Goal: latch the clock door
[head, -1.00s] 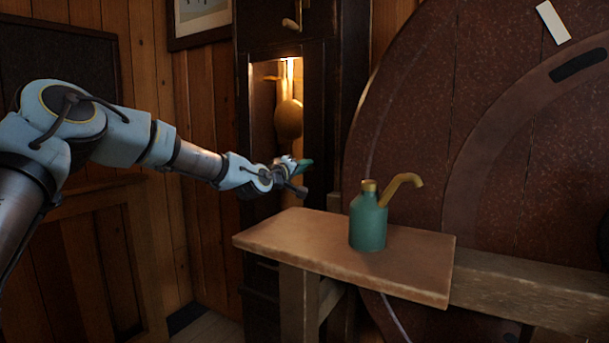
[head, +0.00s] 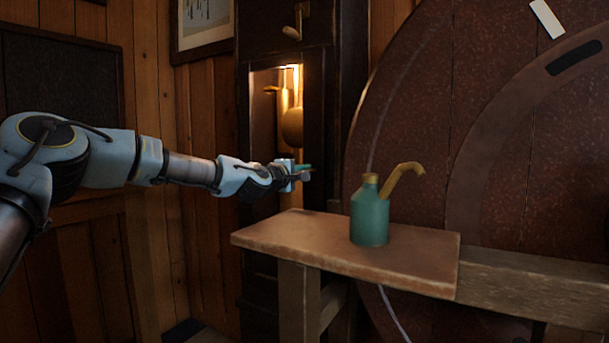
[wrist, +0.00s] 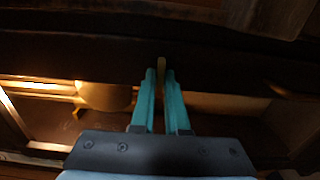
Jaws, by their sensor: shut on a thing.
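The clock is a tall dark wood case (head: 290,55) left of centre in the head view. Its lit window shows a brass pendulum (head: 292,126). The dark frame of the clock door (head: 318,110) runs beside the window; I cannot tell whether the door sits fully closed. My gripper (head: 310,170) is at the right edge of the window, low down. In the wrist view its teal fingers (wrist: 162,85) are shut on a thin yellowish-brown piece, apparently the door's latch (wrist: 161,63), which stands against the dark wood. The fingers hide most of it.
A green oil can (head: 369,218) with a brass spout stands on a wooden bench (head: 290,245) in front of the clock. A large dark red wheel (head: 420,120) fills the right.

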